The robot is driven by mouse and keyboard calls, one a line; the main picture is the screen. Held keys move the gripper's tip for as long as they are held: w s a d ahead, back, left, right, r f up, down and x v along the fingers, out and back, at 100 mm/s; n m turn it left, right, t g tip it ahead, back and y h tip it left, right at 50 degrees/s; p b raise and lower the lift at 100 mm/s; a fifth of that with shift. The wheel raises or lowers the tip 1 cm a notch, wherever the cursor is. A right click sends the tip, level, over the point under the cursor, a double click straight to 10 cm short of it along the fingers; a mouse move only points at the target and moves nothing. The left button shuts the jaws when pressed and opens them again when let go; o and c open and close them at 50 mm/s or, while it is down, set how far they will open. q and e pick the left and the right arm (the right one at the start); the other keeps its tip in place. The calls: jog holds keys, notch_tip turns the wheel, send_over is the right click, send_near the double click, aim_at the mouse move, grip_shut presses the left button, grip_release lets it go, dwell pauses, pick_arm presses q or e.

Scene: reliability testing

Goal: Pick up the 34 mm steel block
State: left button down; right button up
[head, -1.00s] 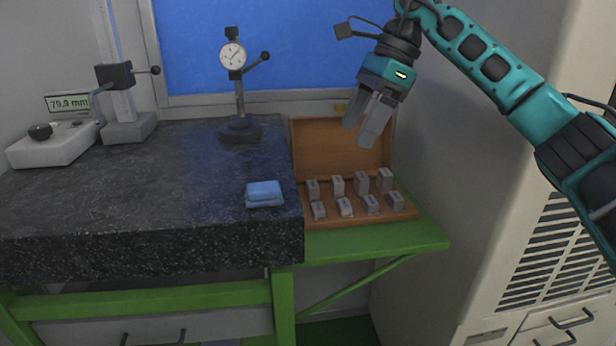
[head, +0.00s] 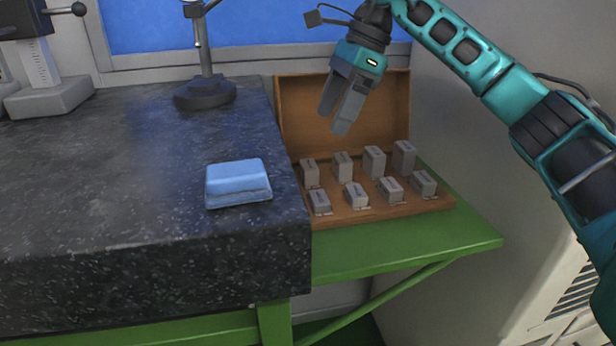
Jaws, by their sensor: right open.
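Several grey steel blocks stand in two rows in an open wooden case. The back row holds blocks at its left end (head: 310,173), next to that (head: 342,167), then a taller one (head: 374,162) and the tallest at the right (head: 404,156). The front row holds shorter blocks, such as the left one (head: 320,202) and the right one (head: 424,184). Size markings are too small to read, so I cannot tell which block is 34 mm. My right gripper (head: 332,122) is open and empty, above the back row, in front of the lid. My left gripper is out of view.
The wooden case (head: 385,213) sits on a green shelf (head: 345,258), its lid raised behind. A dial stand (head: 205,93) stands behind. A pale cabinet is at right.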

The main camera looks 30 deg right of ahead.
send_over(310, 164)
jog(key=d, duration=0.3)
jog(key=f, duration=0.4)
jog(key=shift+s+a+f, duration=0.1)
jog(key=shift+s+a, duration=0.15)
jog(key=shift+s, duration=0.15)
jog(key=shift+a+f+b, duration=0.15)
jog(key=shift+f+b, duration=0.15)
jog(key=shift+f, duration=0.05)
jog(key=x, duration=0.4)
jog(key=shift+w+f+b, duration=0.1)
jog(key=shift+f+b, duration=0.05)
jog(key=shift+b, duration=0.15)
jog(key=shift+a+f, duration=0.2)
jog(key=shift+f, duration=0.05)
jog(key=shift+c, duration=0.4)
jog(key=c, duration=1.2)
jog(key=shift+c, duration=0.4)
jog(key=shift+r, duration=0.15)
